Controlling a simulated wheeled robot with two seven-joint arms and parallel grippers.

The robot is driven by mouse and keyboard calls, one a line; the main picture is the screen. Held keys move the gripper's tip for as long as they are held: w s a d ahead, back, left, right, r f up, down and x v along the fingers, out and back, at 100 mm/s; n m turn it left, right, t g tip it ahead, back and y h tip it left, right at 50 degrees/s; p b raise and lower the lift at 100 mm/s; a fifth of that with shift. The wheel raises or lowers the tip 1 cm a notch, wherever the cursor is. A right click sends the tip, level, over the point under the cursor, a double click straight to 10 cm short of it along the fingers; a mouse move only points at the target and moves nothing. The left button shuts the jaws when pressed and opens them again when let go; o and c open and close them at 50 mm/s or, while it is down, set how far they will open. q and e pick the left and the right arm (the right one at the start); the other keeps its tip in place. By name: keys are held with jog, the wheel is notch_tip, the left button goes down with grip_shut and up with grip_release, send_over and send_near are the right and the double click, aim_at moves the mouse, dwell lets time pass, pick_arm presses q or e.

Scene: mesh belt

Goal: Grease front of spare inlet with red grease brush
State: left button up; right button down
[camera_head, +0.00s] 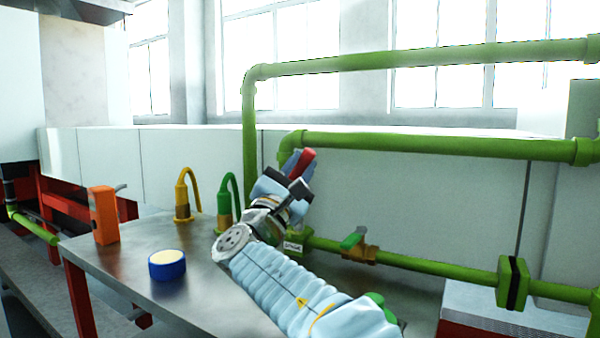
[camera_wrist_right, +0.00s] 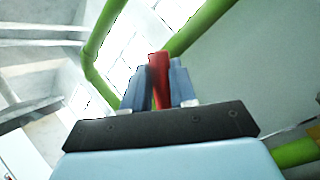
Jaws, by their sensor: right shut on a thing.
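My right gripper (camera_head: 290,172) is raised over the far right part of the metal table, in front of the green pipes. It is shut on the red grease brush (camera_head: 303,163); the brush's red body also shows between the fingers in the right wrist view (camera_wrist_right: 160,80). The brush's bristles cannot be made out. A small tag marked "SPARE" or similar (camera_head: 293,247) hangs on the green pipe fitting (camera_head: 300,238) just right of my right wrist, partly hidden by my arm. The brush is above this fitting and apart from it. My left gripper is not in view.
On the table (camera_head: 200,250) stand an orange block-shaped device (camera_head: 103,215), a blue round tin with a cream top (camera_head: 167,265), and yellow (camera_head: 182,200) and green (camera_head: 226,205) hooked pipes. A green pipe with a valve (camera_head: 358,246) runs along the right.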

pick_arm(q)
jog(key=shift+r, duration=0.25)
pick_arm(e)
jog(key=shift+r, duration=0.25)
pick_arm(q)
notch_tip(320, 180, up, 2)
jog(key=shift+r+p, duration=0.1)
jog(key=shift+p, duration=1)
pick_arm(e)
notch_tip(320, 180, up, 3)
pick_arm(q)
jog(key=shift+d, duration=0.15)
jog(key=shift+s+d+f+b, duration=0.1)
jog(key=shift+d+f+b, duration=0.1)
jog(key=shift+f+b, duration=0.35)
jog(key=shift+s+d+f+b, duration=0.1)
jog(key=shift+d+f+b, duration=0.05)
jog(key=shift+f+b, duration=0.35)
pick_arm(e)
jog(key=f, duration=0.3)
jog(key=shift+w+a, duration=0.2)
jog(key=shift+a, duration=0.1)
